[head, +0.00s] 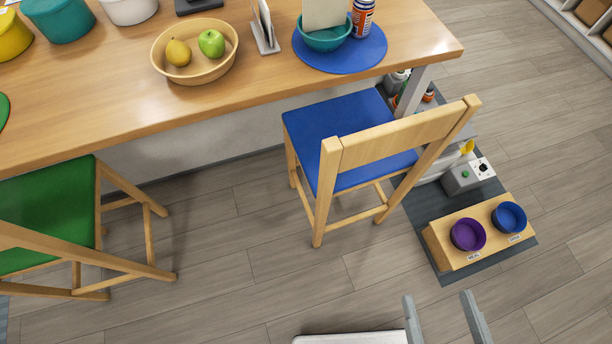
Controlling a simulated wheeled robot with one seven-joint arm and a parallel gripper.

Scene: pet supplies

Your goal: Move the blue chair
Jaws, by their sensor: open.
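The blue chair (352,136) has a blue seat and a light wooden frame. It stands upright at the table's front edge, with its wooden backrest (400,138) turned toward me and to the right. The far part of its seat lies close to the table edge. My gripper (441,302) is at the bottom of the head view, to the lower right of the chair. Its two grey fingers are apart with nothing between them. It does not touch the chair.
A wooden table (130,100) runs along the back. A green chair (48,210) stands at left. At right, a dark mat (440,204) holds a wooden bowl stand (480,254) with purple and blue bowls, and a grey device (468,176). Floor (290,270) in front is clear.

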